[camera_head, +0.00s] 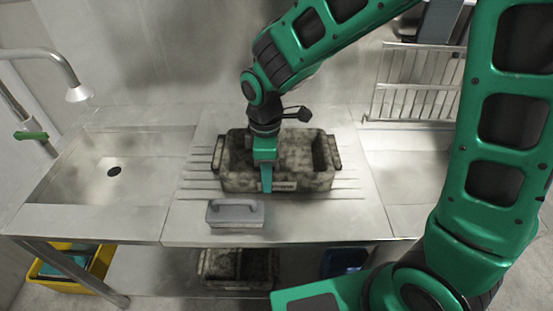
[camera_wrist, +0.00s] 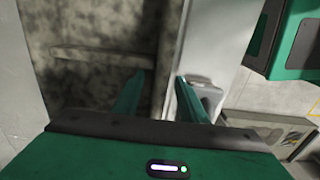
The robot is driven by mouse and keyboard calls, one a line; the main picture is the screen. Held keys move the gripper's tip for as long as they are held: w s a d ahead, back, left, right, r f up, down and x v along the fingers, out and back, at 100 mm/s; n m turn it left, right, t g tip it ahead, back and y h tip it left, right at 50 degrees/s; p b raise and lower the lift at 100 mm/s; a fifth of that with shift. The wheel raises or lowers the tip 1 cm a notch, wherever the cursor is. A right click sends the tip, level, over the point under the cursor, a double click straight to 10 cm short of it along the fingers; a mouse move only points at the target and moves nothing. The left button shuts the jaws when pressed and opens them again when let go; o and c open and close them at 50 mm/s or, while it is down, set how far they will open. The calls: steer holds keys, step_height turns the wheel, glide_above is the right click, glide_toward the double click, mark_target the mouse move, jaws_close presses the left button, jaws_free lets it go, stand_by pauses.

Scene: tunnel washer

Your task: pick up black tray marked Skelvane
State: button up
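A dark, mottled, grimy tray (camera_head: 318,182) with end handles sits upright on the ridged steel counter. A small pale label (camera_head: 279,186) is on its front wall; I cannot read it. My gripper (camera_head: 266,184) points down at the middle of the front wall and hides part of it. In the wrist view my gripper (camera_wrist: 160,76) has its two green fingers apart. One finger is on the inner side of the tray wall (camera_wrist: 174,45), the other on the outer side. Whether either finger touches the wall is hard to tell. The tray's inside looks empty.
A grey handled block (camera_head: 234,214) lies in front of the tray. A sink basin (camera_head: 140,170) with a tap is on the left, a wire rack (camera_head: 415,90) at right. Below stand a yellow crate (camera_head: 102,262) and another dark tray (camera_head: 238,285).

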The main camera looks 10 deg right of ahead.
jaws_close()
steer(key=shift+r, duration=0.15)
